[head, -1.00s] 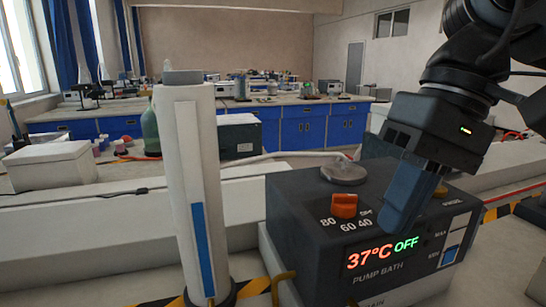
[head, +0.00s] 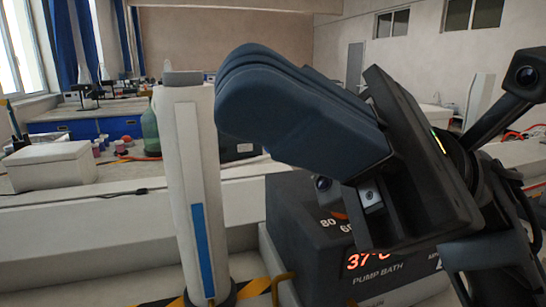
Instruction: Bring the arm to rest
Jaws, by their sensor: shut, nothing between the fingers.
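My gripper (head: 235,95) is large and close in the head view. Its dark blue fingers are together and point to the upper left, with nothing between them. It is raised in front of the black pump bath (head: 300,240). My arm comes in from the right edge. The gripper and arm hide the top of the pump bath, most of its orange knob and part of its display, where a red "37" still shows. The gripper's fingers overlap the upper right edge of the white column (head: 180,140) in the picture; I cannot tell the gap between them.
The white column with a blue stripe stands upright left of the pump bath. A white box (head: 50,167) and a green bottle (head: 151,132) are farther back on the left. Blue cabinets (head: 110,127) line the back. Yellow-black tape (head: 250,289) marks the front.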

